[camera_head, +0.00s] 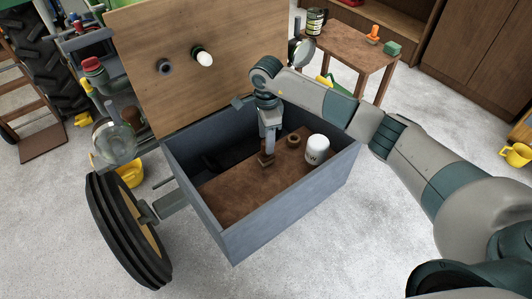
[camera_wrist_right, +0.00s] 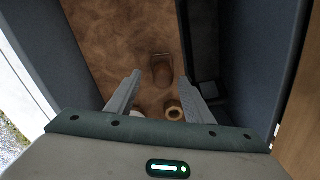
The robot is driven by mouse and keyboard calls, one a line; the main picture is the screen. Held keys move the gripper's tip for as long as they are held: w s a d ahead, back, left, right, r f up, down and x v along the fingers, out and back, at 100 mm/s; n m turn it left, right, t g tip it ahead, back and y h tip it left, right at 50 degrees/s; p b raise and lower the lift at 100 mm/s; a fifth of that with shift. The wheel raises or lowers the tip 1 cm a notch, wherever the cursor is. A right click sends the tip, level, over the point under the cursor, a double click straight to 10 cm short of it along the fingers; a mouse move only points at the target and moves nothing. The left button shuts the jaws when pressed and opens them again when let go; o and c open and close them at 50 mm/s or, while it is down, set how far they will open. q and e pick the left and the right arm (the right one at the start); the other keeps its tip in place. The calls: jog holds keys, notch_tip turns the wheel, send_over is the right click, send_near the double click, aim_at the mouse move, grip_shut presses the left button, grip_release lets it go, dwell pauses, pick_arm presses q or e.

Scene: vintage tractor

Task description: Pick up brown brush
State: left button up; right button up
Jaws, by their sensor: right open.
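The brown brush (camera_wrist_right: 162,72) stands out as a small brown shape on the brown floor of the blue-grey box. In the head view, a brown piece that looks like the brush (camera_head: 266,160) shows just under my right gripper (camera_head: 268,147), which points down into the box. In the right wrist view, my right gripper (camera_wrist_right: 159,75) is open, with the brush in line between its fingertips. I cannot tell how far below the tips it is. My left gripper is not in view.
In the box (camera_head: 228,241) are a white jar (camera_head: 317,149) and a brown ring (camera_head: 293,140), to the right of the gripper. The open wooden lid (camera_head: 215,90) rises behind. A wheel (camera_head: 125,230) stands at the left, and a small table (camera_head: 345,47) behind.

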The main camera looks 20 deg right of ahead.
aim_at(264, 159)
jog(key=shift+f+p, duration=0.5)
jog(key=f, duration=0.1)
jog(key=f+p, duration=0.1)
jog(key=f, duration=0.1)
jog(key=shift+w+p, duration=0.25)
jog(key=shift+p, duration=0.05)
jog(key=shift+d+f, duration=0.1)
jog(key=shift+f, duration=0.45)
jog(key=c, duration=1.1)
